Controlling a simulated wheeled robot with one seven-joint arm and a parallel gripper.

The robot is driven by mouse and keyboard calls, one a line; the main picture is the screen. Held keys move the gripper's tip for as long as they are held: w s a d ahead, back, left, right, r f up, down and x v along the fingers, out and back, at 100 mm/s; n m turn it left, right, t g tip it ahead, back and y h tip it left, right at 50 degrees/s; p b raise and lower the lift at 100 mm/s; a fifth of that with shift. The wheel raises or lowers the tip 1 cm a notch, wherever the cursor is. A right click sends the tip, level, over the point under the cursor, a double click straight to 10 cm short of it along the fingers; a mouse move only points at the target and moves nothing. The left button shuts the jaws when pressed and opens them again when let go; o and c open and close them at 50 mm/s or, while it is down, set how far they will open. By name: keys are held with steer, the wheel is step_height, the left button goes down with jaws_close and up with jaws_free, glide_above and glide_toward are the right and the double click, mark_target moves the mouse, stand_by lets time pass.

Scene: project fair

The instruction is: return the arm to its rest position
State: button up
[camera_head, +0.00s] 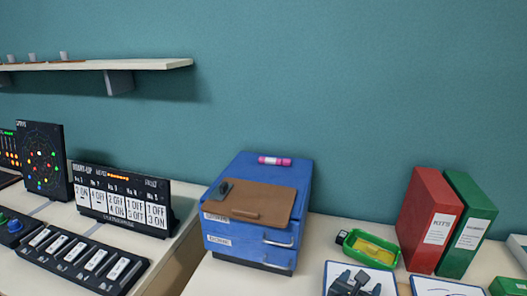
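My gripper (350,284) appears as a dark shape at the bottom edge, right of centre, in front of a white card with a blue border (386,272). Only its upper part shows, and the rest of my arm is out of the picture. I cannot tell whether its fingers are open or shut, or whether it touches the card. No held thing can be made out.
A blue drawer box (225,240) carries a brown clipboard (262,200) and a pink-and-white cylinder (274,160). A green tray (350,240), red binder (425,215) and green binder (470,225) stand right. Black panels (122,200) and a shelf (150,64) are left.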

steer(key=s+d+r+n+t+h, duration=0.15)
steer(key=d+r+n, duration=0.25)
steer(key=d+r, duration=0.5)
steer(key=d+r+n+t+h, duration=0.25)
steer(key=d+r, duration=0.25)
steer(key=d, duration=0.8)
steer(key=s+d+r+n+t+y, duration=0.1)
steer(key=s+d+r+n+t, duration=0.15)
steer(key=r+n, duration=0.35)
steer(key=s+d+r+n+t+y, duration=0.1)
steer(key=s+d+r+n+t, duration=0.25)
steer(key=n, duration=0.55)
steer(key=s+a+f+n+g+y, duration=0.1)
steer(key=s+a+f+n+y, duration=0.25)
steer(key=s+a+n, duration=0.35)
steer(key=s+a+f+n+g+y+b, duration=0.1)
steer(key=s+a+f+n+y, duration=0.1)
steer(key=s+a+n+y, duration=0.5)
steer(key=s+a+f+n+g, duration=0.1)
steer(key=s+a+f+n, duration=0.4)
steer(key=s, duration=0.6)
steer(key=s+a+r+n+g, duration=0.2)
steer(key=s+a, duration=0.9)
steer(key=s, duration=0.2)
steer(key=shift+s+r+g, duration=0.15)
steer(key=shift+r+g, duration=0.15)
steer(key=shift+g, duration=0.1)
steer(key=shift+n+y, duration=0.25)
